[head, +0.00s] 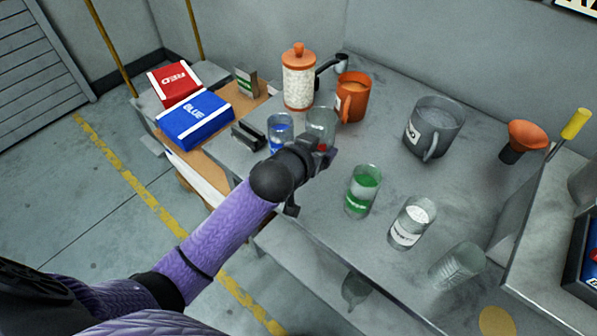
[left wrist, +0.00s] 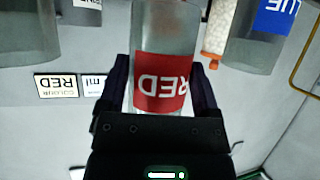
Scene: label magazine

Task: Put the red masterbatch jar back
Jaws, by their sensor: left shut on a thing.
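The red masterbatch jar (left wrist: 165,85) is a clear glass jar with a red RED label, standing out between the two dark fingers in the left wrist view. In the head view the jar (head: 321,122) is partly hidden behind my left gripper (head: 322,148), with a bit of red showing low on it. My left gripper is shut on the jar; its fingers also show in the left wrist view (left wrist: 163,88). I cannot tell whether the jar's base touches the bench. My right gripper is not in view.
The blue jar (head: 280,134) stands just left of the held jar. The green jar (head: 362,190), white jar (head: 411,222) and a clear beaker (head: 457,266) stand nearer. An orange mug (head: 353,97), pellet dispenser (head: 299,85) and grey jug (head: 434,127) stand behind. Red (head: 174,82) and blue (head: 196,120) boxes lie left.

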